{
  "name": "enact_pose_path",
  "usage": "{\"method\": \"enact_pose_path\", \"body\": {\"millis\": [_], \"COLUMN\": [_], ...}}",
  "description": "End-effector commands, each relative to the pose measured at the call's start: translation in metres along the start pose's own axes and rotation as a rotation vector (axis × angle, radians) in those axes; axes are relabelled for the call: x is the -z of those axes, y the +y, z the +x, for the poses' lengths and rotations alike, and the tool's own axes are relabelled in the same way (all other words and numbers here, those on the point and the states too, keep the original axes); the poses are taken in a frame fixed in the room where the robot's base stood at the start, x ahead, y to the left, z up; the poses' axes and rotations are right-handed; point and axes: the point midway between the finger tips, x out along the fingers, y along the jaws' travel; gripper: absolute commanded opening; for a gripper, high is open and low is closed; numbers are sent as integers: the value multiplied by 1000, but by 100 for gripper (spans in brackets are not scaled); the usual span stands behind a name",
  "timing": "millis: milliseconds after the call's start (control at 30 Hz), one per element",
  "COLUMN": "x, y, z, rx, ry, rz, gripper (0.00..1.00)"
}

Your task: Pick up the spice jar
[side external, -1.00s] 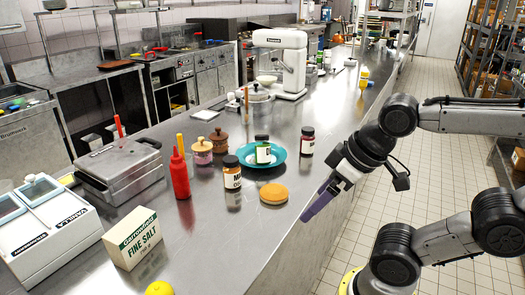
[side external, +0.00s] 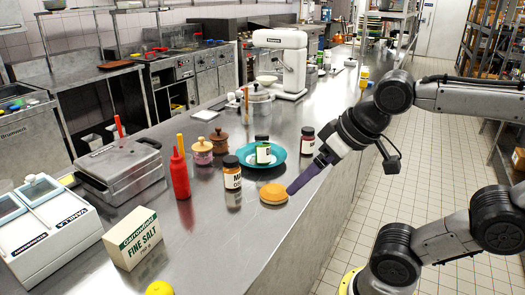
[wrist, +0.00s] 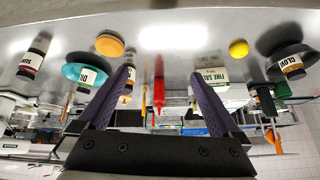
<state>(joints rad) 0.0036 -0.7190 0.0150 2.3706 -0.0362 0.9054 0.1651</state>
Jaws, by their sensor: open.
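Several dark-lidded jars are in view, and I cannot tell which one the task means. A jar with an "M" label (side external: 232,174) stands left of the orange disc. A green-and-white labelled jar (side external: 263,153) stands on the teal plate (side external: 277,163); it also shows in the wrist view (wrist: 90,77). A dark jar with a red-and-white label (side external: 307,141) stands right of the plate. A "CLOVE" jar (wrist: 291,64) shows at the right of the wrist view. My gripper (side external: 291,190) is open and empty beside the orange disc; its two purple fingers (wrist: 160,76) are spread apart.
The orange disc (side external: 273,194) lies close to my fingertips. A red bottle (side external: 180,176), a salt box (side external: 132,238), a grey press (side external: 121,168) and a yellow round thing (side external: 159,288) stand on the steel counter. The counter's front strip (side external: 245,245) is clear.

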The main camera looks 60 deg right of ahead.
Motion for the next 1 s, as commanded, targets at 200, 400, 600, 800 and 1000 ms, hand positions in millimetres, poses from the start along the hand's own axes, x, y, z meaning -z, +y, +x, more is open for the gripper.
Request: {"method": "enact_pose_path", "body": {"millis": [200,400,600,800,1000], "x": [103,189,242,248,227], "y": [20,64,132,197,227], "z": [0,37,99,161,193], "rx": [-90,-196,-303,-379,-409], "ry": [33,29,-6,-77,-148], "rz": [202,390,543,627,670], "gripper": [100,100,100,100,100]}}
